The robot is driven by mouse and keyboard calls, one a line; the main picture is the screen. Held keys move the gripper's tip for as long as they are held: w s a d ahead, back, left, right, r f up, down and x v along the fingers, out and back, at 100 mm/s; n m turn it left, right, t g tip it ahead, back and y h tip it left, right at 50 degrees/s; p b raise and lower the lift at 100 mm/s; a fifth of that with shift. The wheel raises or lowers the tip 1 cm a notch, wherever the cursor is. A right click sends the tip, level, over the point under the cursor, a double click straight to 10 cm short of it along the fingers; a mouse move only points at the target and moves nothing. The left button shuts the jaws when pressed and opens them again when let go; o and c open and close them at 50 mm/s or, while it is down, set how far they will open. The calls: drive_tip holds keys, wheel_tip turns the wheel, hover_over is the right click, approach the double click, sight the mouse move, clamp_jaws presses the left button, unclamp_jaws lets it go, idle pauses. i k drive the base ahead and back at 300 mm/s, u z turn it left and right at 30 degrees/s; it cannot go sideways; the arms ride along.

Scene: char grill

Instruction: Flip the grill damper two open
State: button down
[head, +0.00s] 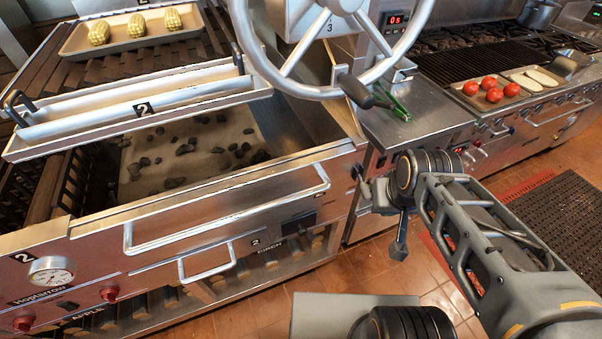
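A large spoked handwheel (330,45) hangs above the grill's right side. A tray (75,52) with corn stands behind the flap. A front bar handle (225,215) and a smaller drawer handle project from the grill. A steel counter (425,118) holds green tongs. Tiled floor is open below.

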sight(299, 224)
drive_tip(key=u, duration=0.55)
drive_tip(key=k, duration=1.3)
drive_tip(key=u, duration=1.1)
drive_tip(key=i, duration=1.1)
drive_tip(key=z, duration=0.55)
